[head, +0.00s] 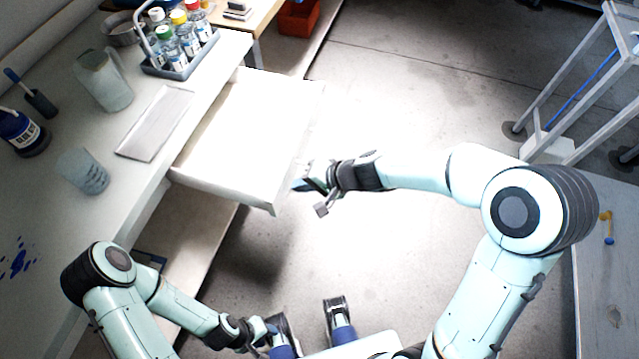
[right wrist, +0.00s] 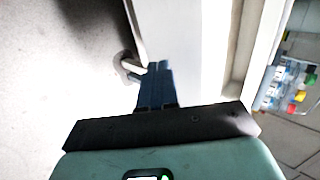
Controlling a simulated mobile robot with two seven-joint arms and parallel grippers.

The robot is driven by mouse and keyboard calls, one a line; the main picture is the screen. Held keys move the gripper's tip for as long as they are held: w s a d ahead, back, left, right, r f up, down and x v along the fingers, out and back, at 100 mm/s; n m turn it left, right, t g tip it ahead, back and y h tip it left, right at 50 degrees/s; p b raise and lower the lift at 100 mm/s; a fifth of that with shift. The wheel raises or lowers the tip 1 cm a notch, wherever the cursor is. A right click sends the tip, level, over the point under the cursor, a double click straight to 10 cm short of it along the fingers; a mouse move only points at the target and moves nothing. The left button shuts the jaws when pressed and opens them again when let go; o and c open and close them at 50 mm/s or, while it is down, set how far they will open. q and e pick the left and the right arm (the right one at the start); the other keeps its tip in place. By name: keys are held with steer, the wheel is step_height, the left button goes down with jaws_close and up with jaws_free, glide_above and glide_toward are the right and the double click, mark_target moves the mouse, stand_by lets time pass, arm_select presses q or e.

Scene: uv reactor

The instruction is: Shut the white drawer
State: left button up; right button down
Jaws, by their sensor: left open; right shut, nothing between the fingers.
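The white drawer (head: 245,135) is pulled out from under the white counter in the head view, and its inside looks empty. Its front panel (right wrist: 195,45) fills the upper middle of the right wrist view. A small curved metal piece, apparently its handle (right wrist: 127,68), shows left of the fingers. My right gripper (head: 303,185) is shut and empty, just outside the near end of the drawer front; its blue fingers (right wrist: 155,85) overlap the panel in the right wrist view. I cannot tell whether they touch it. My left gripper (head: 264,333) is open and empty, low and away from the drawer.
On the counter (head: 125,185) are a bottle carrier (head: 182,65), a clear jug (head: 103,80), a beaker (head: 83,170), a flat grey plate (head: 155,123) and a blue-labelled bottle (head: 22,132). A metal frame (head: 575,85) stands at right. The floor right of the drawer is clear.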

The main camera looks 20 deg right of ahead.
arm_select(q)
steer(key=shift+r, duration=0.15)
arm_select(e)
steer(key=shift+w+a, duration=0.4)
steer(key=shift+a, duration=0.1)
